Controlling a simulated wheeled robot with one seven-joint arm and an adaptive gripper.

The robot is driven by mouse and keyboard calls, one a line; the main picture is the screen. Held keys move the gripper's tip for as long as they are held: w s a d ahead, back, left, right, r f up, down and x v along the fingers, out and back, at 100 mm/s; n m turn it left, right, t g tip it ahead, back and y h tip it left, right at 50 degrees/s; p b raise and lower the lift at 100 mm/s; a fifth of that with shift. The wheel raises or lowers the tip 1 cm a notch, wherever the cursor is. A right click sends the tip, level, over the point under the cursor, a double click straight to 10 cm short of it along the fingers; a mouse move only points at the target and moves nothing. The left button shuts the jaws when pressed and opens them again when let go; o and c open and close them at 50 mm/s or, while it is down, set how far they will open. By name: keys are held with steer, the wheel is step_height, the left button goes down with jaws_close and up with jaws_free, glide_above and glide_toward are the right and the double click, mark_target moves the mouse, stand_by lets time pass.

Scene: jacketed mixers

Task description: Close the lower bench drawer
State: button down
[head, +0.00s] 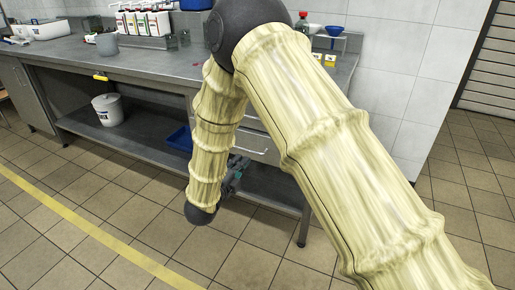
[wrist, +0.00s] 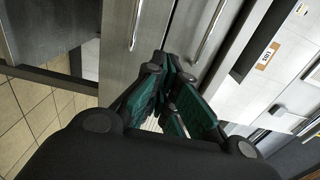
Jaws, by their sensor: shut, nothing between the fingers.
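The bench (head: 150,66) is grey metal with a drawer unit under its right end. In the head view my arm hides much of the drawers; one pale drawer front (head: 262,146) with a bar handle shows between the arm links. In the tilted wrist view two drawer fronts show side by side, the lower drawer (wrist: 118,48) toward the floor side and the upper drawer (wrist: 187,25) toward the bench top. How far either stands out is unclear. My gripper (wrist: 176,106), with teal fingers, is shut and empty in front of them. It also shows partly behind my arm in the head view (head: 236,174).
A white bucket (head: 108,110) and a blue tray (head: 180,139) stand on the bench's lower shelf. Bottles (head: 142,22) and a grey cup (head: 107,44) stand on top. A bench leg (head: 304,226) is near my gripper. The tiled floor in front is clear.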

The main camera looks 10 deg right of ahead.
mark_target(258, 140)
steer(key=b+x, duration=0.3)
steer(key=x, duration=1.1)
steer(key=shift+w+a, duration=0.1)
steer(key=shift+a, duration=0.1)
steer(key=shift+d, duration=0.1)
